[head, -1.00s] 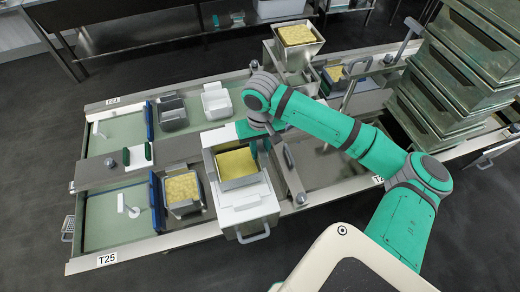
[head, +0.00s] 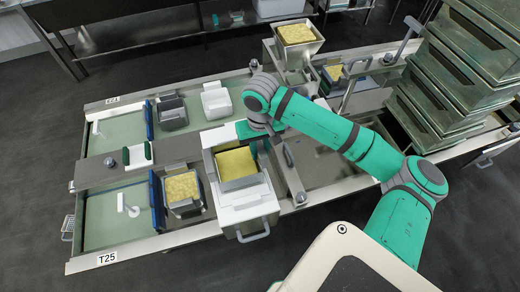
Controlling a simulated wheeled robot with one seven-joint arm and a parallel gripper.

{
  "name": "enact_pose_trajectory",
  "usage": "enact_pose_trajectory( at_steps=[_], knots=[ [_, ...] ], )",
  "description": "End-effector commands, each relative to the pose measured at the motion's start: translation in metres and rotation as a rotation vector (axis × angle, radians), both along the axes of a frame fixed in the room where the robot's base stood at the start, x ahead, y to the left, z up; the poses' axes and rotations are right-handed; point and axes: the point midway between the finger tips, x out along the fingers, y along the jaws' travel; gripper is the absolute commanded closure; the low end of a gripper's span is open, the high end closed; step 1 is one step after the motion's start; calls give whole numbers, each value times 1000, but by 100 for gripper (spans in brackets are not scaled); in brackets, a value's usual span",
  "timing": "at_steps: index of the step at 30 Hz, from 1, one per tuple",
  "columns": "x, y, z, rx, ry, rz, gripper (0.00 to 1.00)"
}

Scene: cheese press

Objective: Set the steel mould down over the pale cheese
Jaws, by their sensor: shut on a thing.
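The steel mould (head: 261,176) is an open square frame with grey walls, at the middle of the head view. The pale yellow cheese (head: 236,164) shows inside its walls, on a white stand. My gripper (head: 262,147) is at the mould's upper right side and shut on its wall. The wrist partly hides the fingers. I cannot tell whether the mould's lower edge touches the stand or is slightly above it.
A filled steel mould (head: 184,208) stands left, beside a blue divider (head: 157,200). A grey mould (head: 172,112) and a white mould (head: 216,101) stand behind. A steel hopper with cheese (head: 297,34) is at the back. Stacked green-grey crates (head: 455,75) stand right.

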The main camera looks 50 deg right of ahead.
Motion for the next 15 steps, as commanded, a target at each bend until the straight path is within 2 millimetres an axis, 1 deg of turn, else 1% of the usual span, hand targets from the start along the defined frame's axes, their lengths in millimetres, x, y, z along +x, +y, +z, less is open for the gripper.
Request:
enact_pose_trajectory(
  at_steps=[15],
  knots=[
    [0,0,-6,-1,-1,0,100]
  ],
)
